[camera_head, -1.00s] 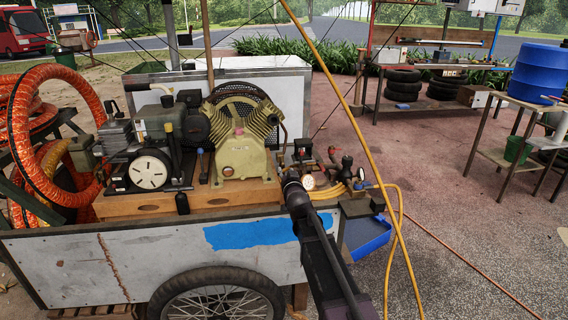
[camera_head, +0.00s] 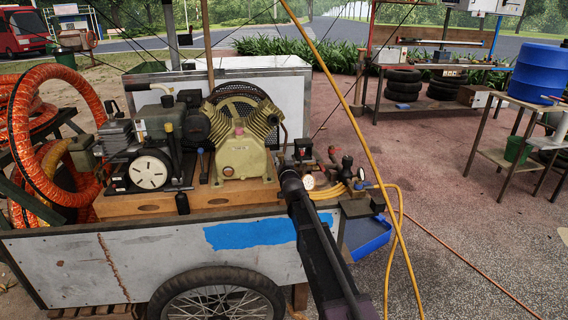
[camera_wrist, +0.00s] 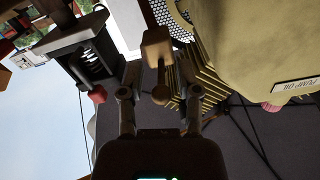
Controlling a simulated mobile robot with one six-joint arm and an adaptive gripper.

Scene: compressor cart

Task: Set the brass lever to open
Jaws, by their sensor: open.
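My gripper (camera_wrist: 160,82) is open in the wrist view, one finger on each side of a tan, brass-coloured piece. That piece looks like the brass lever (camera_wrist: 157,48), with a blocky upper part, a thin stem and a round knob below. It shows in the gap between the fingers, apart from both as far as I can see. I cannot tell its depth or its set position. In the head view my dark arm reaches up to the fittings beside the gauge (camera_head: 308,182). The lever and my fingertips cannot be made out clearly there.
A red knob (camera_wrist: 97,95) is close to the left finger. The olive pump body (camera_wrist: 265,45) fills the wrist view's upper right. In the head view the compressor (camera_head: 243,150) stands left of the fittings. A yellow hose (camera_head: 388,230) hangs at right, near a blue bin (camera_head: 368,238).

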